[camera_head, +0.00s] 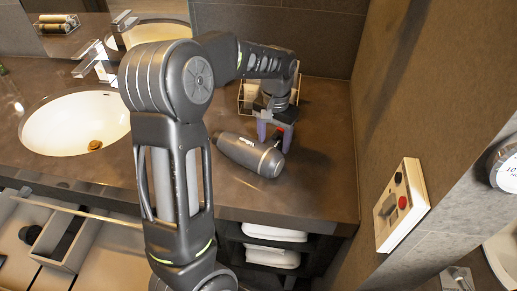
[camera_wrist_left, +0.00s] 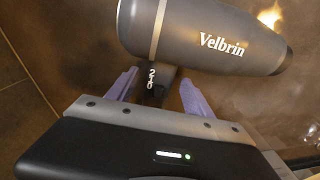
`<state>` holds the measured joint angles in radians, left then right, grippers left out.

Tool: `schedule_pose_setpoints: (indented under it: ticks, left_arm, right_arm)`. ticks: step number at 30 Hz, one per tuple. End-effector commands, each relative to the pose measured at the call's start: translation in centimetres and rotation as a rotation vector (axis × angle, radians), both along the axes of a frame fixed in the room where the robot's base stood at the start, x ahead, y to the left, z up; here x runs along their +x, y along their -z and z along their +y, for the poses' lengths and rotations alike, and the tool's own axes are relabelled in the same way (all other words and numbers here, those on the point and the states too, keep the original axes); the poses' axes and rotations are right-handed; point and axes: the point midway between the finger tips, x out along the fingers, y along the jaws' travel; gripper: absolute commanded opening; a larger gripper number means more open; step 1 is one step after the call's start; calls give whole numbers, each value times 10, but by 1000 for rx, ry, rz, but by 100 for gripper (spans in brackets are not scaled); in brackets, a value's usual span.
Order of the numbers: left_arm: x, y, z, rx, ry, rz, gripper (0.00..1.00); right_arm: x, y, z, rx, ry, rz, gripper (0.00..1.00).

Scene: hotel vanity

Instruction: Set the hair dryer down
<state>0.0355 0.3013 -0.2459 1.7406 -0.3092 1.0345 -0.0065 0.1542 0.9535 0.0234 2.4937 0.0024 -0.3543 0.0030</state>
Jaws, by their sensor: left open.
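The dark grey hair dryer (camera_head: 238,150) lies on the brown countertop, right of the sink. Its barrel with the lettering "Velbrin" (camera_wrist_left: 222,45) fills the top of the left wrist view. My left gripper (camera_head: 272,136) is right at the dryer, at its back right side in the head view. Its two purple fingers are apart in the left wrist view (camera_wrist_left: 157,90), with the dark handle part with white marks (camera_wrist_left: 151,80) between them. The fingers look clear of the handle, which is mostly hidden. My right gripper is not in view.
A white sink (camera_head: 75,125) with a faucet (camera_head: 95,62) is at the left. A wire basket (camera_head: 246,98) stands behind my left gripper. A wall with a switch box (camera_head: 401,204) bounds the right. Counter to the right of the dryer (camera_head: 325,170) is clear; towels (camera_head: 275,233) lie below.

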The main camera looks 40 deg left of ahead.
Motion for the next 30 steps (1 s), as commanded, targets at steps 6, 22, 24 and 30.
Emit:
schedule_pose_setpoints:
  ticks: [6, 22, 24, 30]
  left_arm:
    - [0, 0, 0, 0, 0, 0, 60]
    - [0, 0, 0, 0, 0, 0, 21]
    - [0, 0, 0, 0, 0, 0, 15]
    - [0, 0, 0, 0, 0, 0, 0]
  right_arm:
    - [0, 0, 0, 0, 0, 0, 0]
    - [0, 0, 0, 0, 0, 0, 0]
    - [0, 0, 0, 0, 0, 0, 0]
    - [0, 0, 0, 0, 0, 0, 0]
